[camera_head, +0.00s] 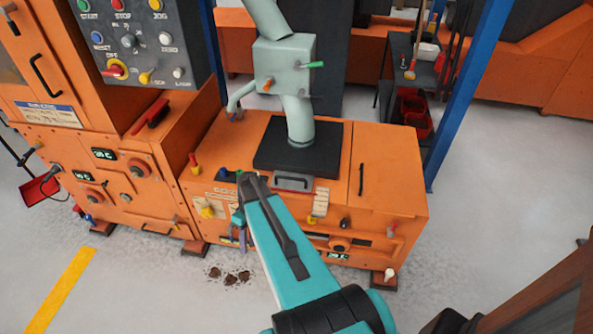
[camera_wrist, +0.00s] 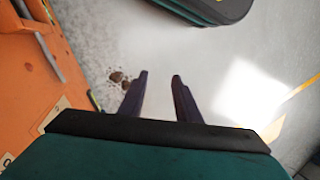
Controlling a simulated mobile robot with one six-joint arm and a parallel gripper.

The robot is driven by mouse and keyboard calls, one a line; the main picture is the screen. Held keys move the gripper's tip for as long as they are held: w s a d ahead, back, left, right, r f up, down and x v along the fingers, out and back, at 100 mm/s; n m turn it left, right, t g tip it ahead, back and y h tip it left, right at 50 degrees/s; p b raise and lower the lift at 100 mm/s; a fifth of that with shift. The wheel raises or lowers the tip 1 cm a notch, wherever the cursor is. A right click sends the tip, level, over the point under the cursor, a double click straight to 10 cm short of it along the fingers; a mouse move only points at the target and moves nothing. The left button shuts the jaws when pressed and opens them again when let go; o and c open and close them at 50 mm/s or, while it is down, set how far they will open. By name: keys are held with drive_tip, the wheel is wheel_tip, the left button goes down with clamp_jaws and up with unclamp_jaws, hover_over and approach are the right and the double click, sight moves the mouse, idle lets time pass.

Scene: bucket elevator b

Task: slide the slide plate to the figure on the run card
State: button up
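My gripper (camera_head: 238,238) hangs in front of the orange cabinet, left of its middle. In the wrist view my gripper (camera_wrist: 160,75) has its two dark fingers apart, with only floor between them. A grey plate with a handle (camera_head: 293,181), which may be the slide plate, sits at the front of the black base under the pale green pipe, apart from the gripper. A cream strip (camera_head: 320,203) with markings lies just right of it. Pale cards (camera_head: 222,200) are on the cabinet front, partly behind my arm; their writing is too small to read, and I cannot tell which is the run card.
A control panel (camera_head: 140,40) with buttons stands at the upper left. Several knobs and small displays (camera_head: 338,256) project from the orange fronts. A blue post (camera_head: 468,90) stands at the right. Brown spill (camera_head: 230,277) lies on the grey floor; the floor right of the cabinet is clear.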

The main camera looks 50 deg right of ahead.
drive_tip(key=d+r+n+t, duration=0.2)
drive_tip(key=d+r, duration=1)
drive_tip(key=d, duration=0.4)
drive_tip(key=d+r+n+t+p, duration=0.1)
drive_tip(key=d+r+t, duration=0.2)
drive_tip(key=d+r, duration=1)
drive_tip(key=d, duration=0.4)
drive_tip(key=shift+d+n, duration=0.2)
drive_tip(key=shift+n, duration=0.2)
drive_tip(key=shift+f, duration=0.1)
drive_tip(key=shift+a+p+x, duration=0.15)
drive_tip(key=shift+p+x, duration=0.45)
drive_tip(key=shift+x, duration=2.85)
drive_tip(key=shift+a+p+x, duration=0.15)
drive_tip(key=shift+p+x, duration=0.4)
drive_tip(key=shift+x, duration=2.85)
drive_tip(key=shift+s, duration=0.1)
clamp_jaws()
